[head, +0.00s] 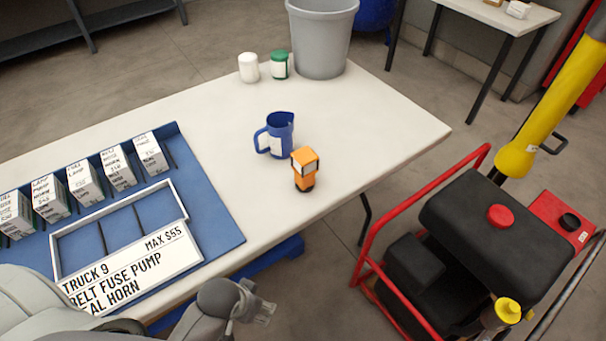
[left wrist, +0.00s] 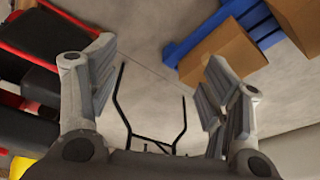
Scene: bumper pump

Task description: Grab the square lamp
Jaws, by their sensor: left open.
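The square lamp (head: 304,168) is a small orange block-shaped lamp with a dark base. It stands upright on the white table (head: 375,125), near its front edge and just right of a blue jug. My left gripper (head: 262,309) is below and left of the lamp in the head view, off the table's front edge and apart from the lamp. In the left wrist view my left gripper (left wrist: 155,92) has its fingers spread with nothing between them. The lamp is not visible in that view. My right gripper is not seen.
The blue jug (head: 280,135) stands close behind the lamp. A white jar (head: 248,68), a green jar (head: 280,65) and a grey bucket (head: 322,40) are at the back. A blue mat (head: 220,225) with labelled boxes lies left. A red-framed machine (head: 480,240) stands right of the table.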

